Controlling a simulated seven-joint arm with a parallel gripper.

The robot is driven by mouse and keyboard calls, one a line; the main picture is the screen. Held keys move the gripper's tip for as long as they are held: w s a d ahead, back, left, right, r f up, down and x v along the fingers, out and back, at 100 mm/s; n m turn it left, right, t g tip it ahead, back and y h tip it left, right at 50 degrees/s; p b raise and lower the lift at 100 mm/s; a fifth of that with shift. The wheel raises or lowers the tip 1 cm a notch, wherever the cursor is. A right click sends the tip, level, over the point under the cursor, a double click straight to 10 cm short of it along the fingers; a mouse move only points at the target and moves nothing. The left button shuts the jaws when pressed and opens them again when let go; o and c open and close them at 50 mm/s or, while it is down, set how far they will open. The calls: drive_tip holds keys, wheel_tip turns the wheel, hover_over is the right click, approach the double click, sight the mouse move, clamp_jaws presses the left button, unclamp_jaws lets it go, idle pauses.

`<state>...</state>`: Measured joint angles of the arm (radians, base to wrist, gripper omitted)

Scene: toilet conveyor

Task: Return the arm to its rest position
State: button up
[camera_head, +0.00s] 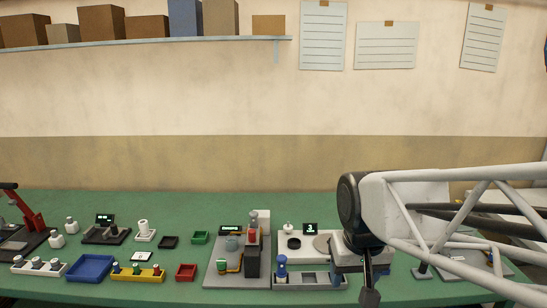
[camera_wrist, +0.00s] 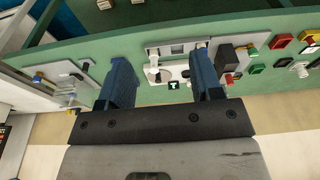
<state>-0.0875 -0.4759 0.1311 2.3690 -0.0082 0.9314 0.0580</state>
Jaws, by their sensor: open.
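My gripper (camera_head: 369,292) hangs at the end of my white lattice arm, at the lower right of the head view, in front of the green table (camera_head: 150,212). In the wrist view my gripper (camera_wrist: 162,68) shows two blue fingers spread wide apart. Nothing is held between them; a white station with a small display (camera_wrist: 173,85) shows in the gap beyond. In the head view my arm and wrist cover part of the table's right side.
A grey station (camera_head: 222,281), a blue tray (camera_head: 90,268), a yellow rack (camera_head: 138,274) and small red and green bins stand left of my gripper. A white holder with a blue-capped bottle (camera_head: 281,268) is close by. A shelf with boxes (camera_head: 150,41) is on the wall.

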drive_tip(key=s+d+f, duration=0.1)
drive_tip(key=s+d, duration=0.2)
drive_tip(key=s, duration=0.6)
drive_tip(key=shift+s+d+f+m, duration=0.3)
drive_tip(key=shift+d, duration=0.05)
drive_tip(key=shift+c, duration=0.3)
idle(0.4)
